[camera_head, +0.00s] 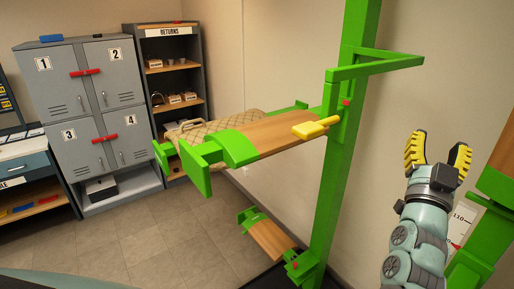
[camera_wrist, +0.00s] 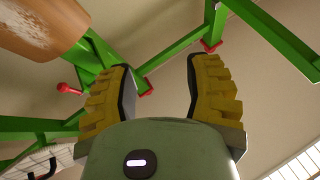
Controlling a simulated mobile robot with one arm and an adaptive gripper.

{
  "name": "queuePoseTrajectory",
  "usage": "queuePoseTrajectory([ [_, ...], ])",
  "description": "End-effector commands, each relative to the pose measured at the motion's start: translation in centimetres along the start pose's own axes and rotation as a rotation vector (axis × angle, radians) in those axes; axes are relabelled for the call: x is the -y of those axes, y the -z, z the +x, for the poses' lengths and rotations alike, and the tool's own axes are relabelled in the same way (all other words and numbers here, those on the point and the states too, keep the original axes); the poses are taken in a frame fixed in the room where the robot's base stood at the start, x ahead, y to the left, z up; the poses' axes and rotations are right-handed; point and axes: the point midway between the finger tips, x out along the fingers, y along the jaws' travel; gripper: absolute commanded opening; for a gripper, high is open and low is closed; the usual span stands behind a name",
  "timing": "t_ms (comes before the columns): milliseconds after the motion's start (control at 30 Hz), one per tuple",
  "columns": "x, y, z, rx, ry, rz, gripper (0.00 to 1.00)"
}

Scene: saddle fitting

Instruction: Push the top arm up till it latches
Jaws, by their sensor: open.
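A green rack post (camera_head: 340,180) stands right of the middle in the head view. A green arm with a wooden top (camera_head: 280,132) sticks out from it to the left, roughly level, with a yellow handle (camera_head: 315,128) near the post. A red knob (camera_head: 346,102) sits on the post by this arm. My gripper (camera_head: 438,150) is right of the post, pointing up, open and empty, apart from the arm. In the wrist view, my two yellow fingers (camera_wrist: 160,90) are spread with nothing between them. Green bars and a red knob (camera_wrist: 68,88) show beyond them. Whether the arm is latched cannot be told.
A tan quilted pad (camera_head: 215,124) lies behind the arm. A lower wooden-topped arm (camera_head: 270,240) sits near the floor. A green bracket (camera_head: 375,65) juts from the post above. Another wood-and-green piece (camera_head: 497,185) is close right of my gripper. Grey lockers (camera_head: 85,75) stand far left.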

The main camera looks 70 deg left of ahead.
Motion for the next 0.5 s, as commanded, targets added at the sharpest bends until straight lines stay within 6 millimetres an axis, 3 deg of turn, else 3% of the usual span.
queuePoseTrajectory([
  [33,3.0,-3.0,-1.4,0.058,0.078,0.042,0.50],
  [200,13.9,-8.5,-6.2,0.278,0.383,0.131,0.50],
  [300,20.1,-10.3,-10.7,0.382,0.591,0.167,0.50],
  [400,25.1,-11.1,-15.7,0.460,0.788,0.188,0.50],
  [500,28.4,-11.1,-20.0,0.507,0.949,0.196,0.50],
])
